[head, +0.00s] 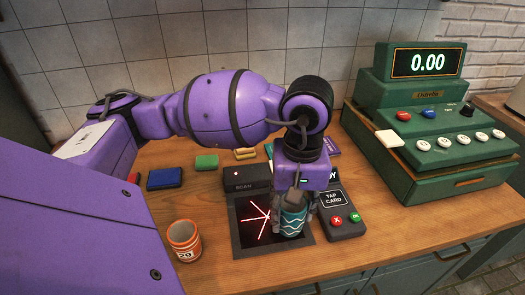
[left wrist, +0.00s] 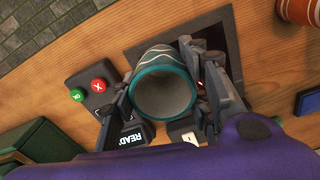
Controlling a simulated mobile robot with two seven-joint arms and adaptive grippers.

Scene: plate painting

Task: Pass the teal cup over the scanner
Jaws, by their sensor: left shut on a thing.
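The teal cup (head: 291,222) has white wavy bands and stands over the right part of the scanner's dark glass. My left gripper (head: 295,207) is shut on it from above, fingers on either side. In the left wrist view the cup (left wrist: 163,88) shows its open mouth between the fingers of the left gripper (left wrist: 165,100). The scanner (head: 246,240) is a flat black plate with red light lines and a block marked SCAN behind it. I cannot tell whether the cup touches the glass. My right gripper is not in view.
An orange cup (head: 184,241) stands left of the scanner. A card reader (head: 340,212) with red and green buttons is close on the right. A green cash register (head: 430,130) reading 0.00 stands at the back right. Blue (head: 164,179) and green (head: 206,162) blocks lie behind left.

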